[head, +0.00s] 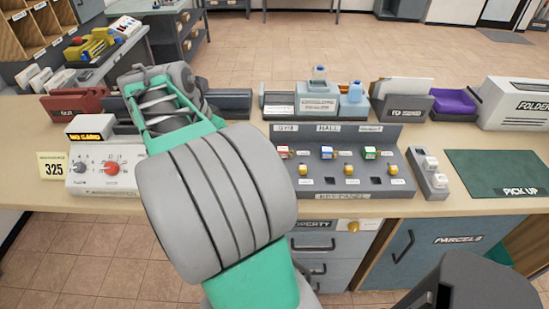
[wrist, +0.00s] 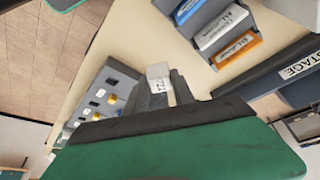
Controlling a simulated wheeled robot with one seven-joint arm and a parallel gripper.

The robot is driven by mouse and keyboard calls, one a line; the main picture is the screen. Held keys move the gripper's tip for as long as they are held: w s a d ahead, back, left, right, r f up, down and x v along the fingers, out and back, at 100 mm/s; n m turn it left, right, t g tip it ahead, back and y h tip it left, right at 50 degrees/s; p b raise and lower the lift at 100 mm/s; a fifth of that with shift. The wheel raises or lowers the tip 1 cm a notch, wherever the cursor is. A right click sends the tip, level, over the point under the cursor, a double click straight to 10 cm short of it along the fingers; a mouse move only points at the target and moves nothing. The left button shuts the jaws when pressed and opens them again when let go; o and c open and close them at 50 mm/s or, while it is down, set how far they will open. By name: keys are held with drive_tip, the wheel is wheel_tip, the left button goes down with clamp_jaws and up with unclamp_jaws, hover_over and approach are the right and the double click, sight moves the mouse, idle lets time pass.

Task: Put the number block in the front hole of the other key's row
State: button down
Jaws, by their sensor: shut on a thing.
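The grey key panel (head: 340,172) stands on the counter in the head view, with three labelled sections. Its face carries small coloured blocks, yellow keys (head: 348,169) and dark square holes (head: 330,180) along the front. The panel (wrist: 112,85) also shows at the left in the wrist view. My gripper (wrist: 166,92) is shut on a white number block (wrist: 158,77), held to the right of the panel in that view. The digits on the block are too small to read surely. My gripper's fingers cannot be made out in the head view.
A small grey tray with white blocks (head: 430,163) stands right of the panel. A green pick-up mat (head: 495,172) lies farther right. A box with knobs (head: 105,168) and a 325 card (head: 53,170) stand at left. Bins and holders line the back of the counter.

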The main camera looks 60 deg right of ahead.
drive_tip(key=s+d+f+m+g+y+b, duration=0.1)
drive_tip(key=s+d+f+m, duration=0.1)
drive_tip(key=s+m, duration=0.1)
drive_tip(key=s+d+f+m+g+b, duration=0.1)
drive_tip(key=s+d+m+b, duration=0.1)
drive_tip(key=s+m, duration=0.2)
drive_tip(key=s+d+f+m+g+y+b, duration=0.1)
drive_tip(key=s+d+f+m+b, duration=0.1)
drive_tip(key=s+m, duration=0.2)
drive_tip(key=shift+s+f+y, duration=0.15)
drive_tip(key=shift+s, duration=0.75)
drive_tip(key=shift+s+f+y, duration=0.15)
drive_tip(key=shift+s, duration=0.7)
drive_tip(key=shift+w+a+f, duration=0.1)
drive_tip(key=shift+f, duration=0.1)
drive_tip(key=shift+f+b, duration=0.7)
drive_tip(key=shift+b, duration=0.2)
